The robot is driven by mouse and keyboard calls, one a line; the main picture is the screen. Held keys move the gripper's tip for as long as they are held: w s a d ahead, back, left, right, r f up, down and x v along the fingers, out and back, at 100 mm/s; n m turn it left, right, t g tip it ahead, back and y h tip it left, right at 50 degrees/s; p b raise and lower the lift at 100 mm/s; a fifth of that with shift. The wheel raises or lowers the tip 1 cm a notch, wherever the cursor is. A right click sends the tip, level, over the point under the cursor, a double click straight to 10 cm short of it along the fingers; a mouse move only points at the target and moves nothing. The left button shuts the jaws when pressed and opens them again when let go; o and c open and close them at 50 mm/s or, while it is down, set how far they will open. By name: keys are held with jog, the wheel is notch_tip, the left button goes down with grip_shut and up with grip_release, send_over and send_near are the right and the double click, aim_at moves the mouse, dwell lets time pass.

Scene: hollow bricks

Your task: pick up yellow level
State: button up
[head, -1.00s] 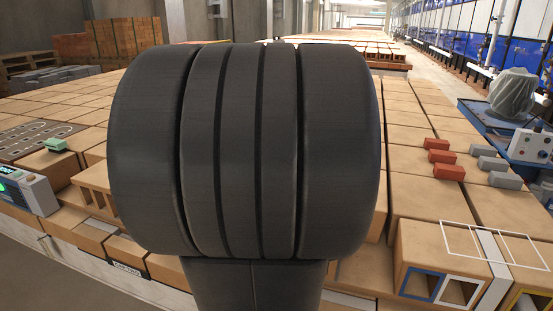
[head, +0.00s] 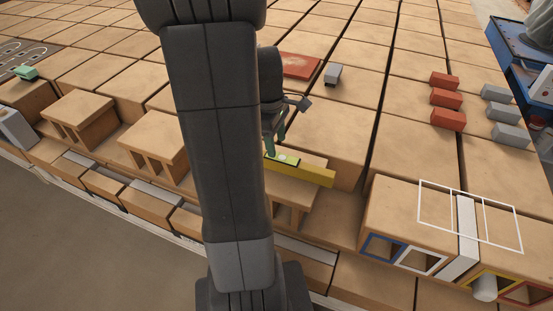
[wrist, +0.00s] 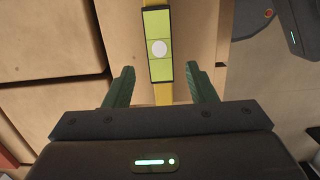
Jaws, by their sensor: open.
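The yellow level (head: 318,175) lies on top of a hollow brick near the front edge of the brick rows. Its left part is partly hidden by my arm in the head view. The level also shows in the wrist view (wrist: 162,92), with a pale green vial window and a white round spot. My gripper (wrist: 159,78) is open, its two green fingers apart, one on each side of the level's line. In the head view my gripper (head: 276,143) is just above the level. I cannot tell whether the fingers touch it.
Red blocks (head: 446,98) and grey blocks (head: 506,113) stand on the bricks at the right. Bricks with coloured square frames (head: 384,247) are at the front right. A red plate (head: 299,65) and a small grey block (head: 333,74) lie behind my gripper.

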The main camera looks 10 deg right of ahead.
aim_at(275, 159)
jog(key=shift+w+a+f, duration=0.1)
jog(key=shift+a+f, duration=0.15)
jog(key=shift+f, duration=0.2)
jog(key=shift+a+f, duration=0.2)
jog(key=shift+f, duration=0.25)
jog(key=shift+w+d+f, duration=0.1)
jog(key=shift+w+f, duration=0.05)
jog(key=shift+f, duration=0.15)
notch_tip(275, 159, down, 4)
jog(key=shift+d+f, duration=0.1)
jog(key=shift+f, duration=0.05)
jog(key=shift+d+f, duration=0.15)
jog(key=shift+f, duration=0.2)
grip_shut()
